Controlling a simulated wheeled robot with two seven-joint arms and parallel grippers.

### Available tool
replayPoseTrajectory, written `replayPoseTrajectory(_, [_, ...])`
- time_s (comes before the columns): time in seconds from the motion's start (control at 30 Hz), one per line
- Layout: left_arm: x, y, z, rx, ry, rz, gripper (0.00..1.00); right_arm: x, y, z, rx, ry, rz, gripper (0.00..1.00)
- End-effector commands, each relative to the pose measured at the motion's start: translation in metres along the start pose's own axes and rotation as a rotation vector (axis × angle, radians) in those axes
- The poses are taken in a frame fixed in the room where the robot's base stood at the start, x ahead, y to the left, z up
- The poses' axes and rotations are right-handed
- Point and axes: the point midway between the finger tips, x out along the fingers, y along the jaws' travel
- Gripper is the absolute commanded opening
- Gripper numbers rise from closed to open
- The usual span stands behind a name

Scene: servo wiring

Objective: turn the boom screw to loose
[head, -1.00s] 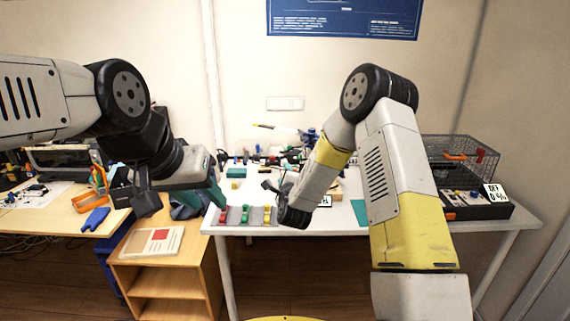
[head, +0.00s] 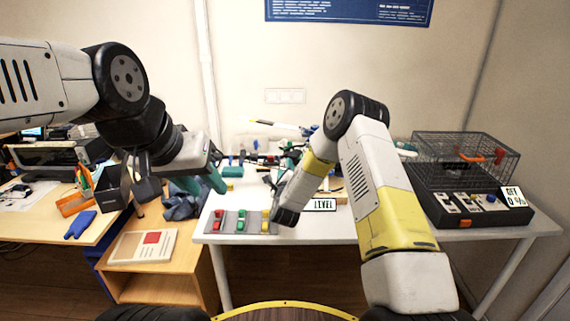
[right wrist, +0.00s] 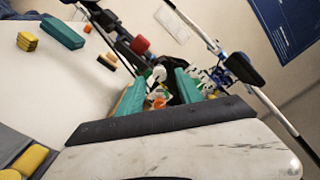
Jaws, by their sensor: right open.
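The boom (head: 275,125) is a thin pale rod at the back of the white table, with blue and dark parts near its right end. In the right wrist view a long pale rod with a dark joint (right wrist: 242,68) crosses the upper right. A red knob (right wrist: 140,45) and a small white round part (right wrist: 158,73) sit near my fingers; I cannot tell which part is the boom screw. My right gripper (right wrist: 160,95) is open, its teal fingers apart with cluttered small parts beyond; my arm hides it in the head view. My left gripper (head: 201,183) hangs left of the table with teal fingers apart.
A grey tray (head: 228,230) with red, green and yellow pieces lies at the table's front left. A sign (head: 320,205) lies behind the right wrist. A wire cage (head: 465,158) and a black panel (head: 460,212) stand at right. A wooden shelf (head: 160,285) is at left.

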Motion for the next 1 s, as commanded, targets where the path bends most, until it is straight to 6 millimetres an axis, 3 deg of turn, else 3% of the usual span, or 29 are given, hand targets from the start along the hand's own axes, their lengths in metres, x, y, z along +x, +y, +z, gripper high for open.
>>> replayPoseTrajectory(0.2, [0.000, 0.000, 0.000, 0.000, 0.000, 0.000, 0.36, 0.018, 0.001, 0.000, -0.001, 0.000, 0.001, 0.42])
replayPoseTrajectory(0.47, [0.000, 0.000, 0.000, 0.000, 0.000, 0.000, 0.36, 0.020, 0.001, 0.000, -0.001, 0.000, 0.002, 0.42])
replayPoseTrajectory(0.7, [0.000, 0.000, 0.000, 0.000, 0.000, 0.000, 0.36, 0.020, 0.001, 0.000, -0.001, 0.000, 0.001, 0.00])
replayPoseTrajectory(1.0, [0.000, 0.000, 0.000, 0.000, 0.000, 0.000, 0.36, 0.019, 0.000, 0.000, -0.016, 0.000, 0.001, 0.00])
